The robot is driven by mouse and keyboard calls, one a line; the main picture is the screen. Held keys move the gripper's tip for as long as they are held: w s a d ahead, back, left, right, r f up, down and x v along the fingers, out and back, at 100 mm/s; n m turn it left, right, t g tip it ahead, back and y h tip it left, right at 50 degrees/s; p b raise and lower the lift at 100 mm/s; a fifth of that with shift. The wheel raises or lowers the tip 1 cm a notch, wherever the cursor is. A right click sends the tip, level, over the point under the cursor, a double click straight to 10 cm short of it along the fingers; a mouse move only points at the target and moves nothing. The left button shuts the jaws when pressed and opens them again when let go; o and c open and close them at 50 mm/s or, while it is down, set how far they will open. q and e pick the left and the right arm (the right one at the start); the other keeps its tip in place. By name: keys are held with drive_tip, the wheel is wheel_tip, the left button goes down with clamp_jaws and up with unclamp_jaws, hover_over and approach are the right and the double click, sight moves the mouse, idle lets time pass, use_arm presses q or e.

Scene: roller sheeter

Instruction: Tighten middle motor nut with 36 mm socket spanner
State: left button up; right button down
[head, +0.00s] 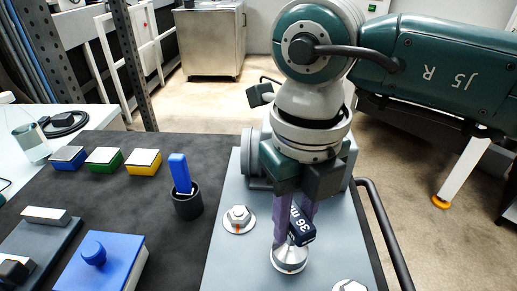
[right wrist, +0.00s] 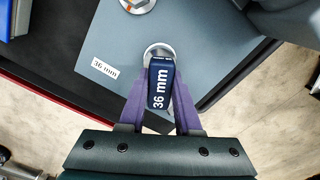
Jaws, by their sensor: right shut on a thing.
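My right gripper (head: 293,232) points down over the grey motor plate (head: 245,258), its purple fingers shut on a dark blue socket spanner (head: 301,228) marked "36 mm". The spanner also shows between the fingers in the right wrist view (right wrist: 160,88). Its lower end is at the middle motor nut (head: 289,259), which has a round silver base. The fingers and spanner hide most of that nut, so I cannot tell how fully the socket sits on it. Another nut (head: 238,217) with an orange mark stands to the left, and a third (head: 349,286) at the bottom right. My left gripper is out of view.
A black cup (head: 188,204) holding an upright blue piece stands left of the plate. Blue, green and yellow boxes (head: 105,160) line the dark table further left. A blue block with a knob (head: 100,266) is at the lower left. A dark rail (head: 384,232) runs along the right.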

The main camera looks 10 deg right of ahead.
drive_tip(key=shift+r, duration=0.1)
drive_tip(key=shift+m+p, duration=0.4)
drive_tip(key=shift+m, duration=1.4)
drive_tip(key=shift+p, duration=0.3)
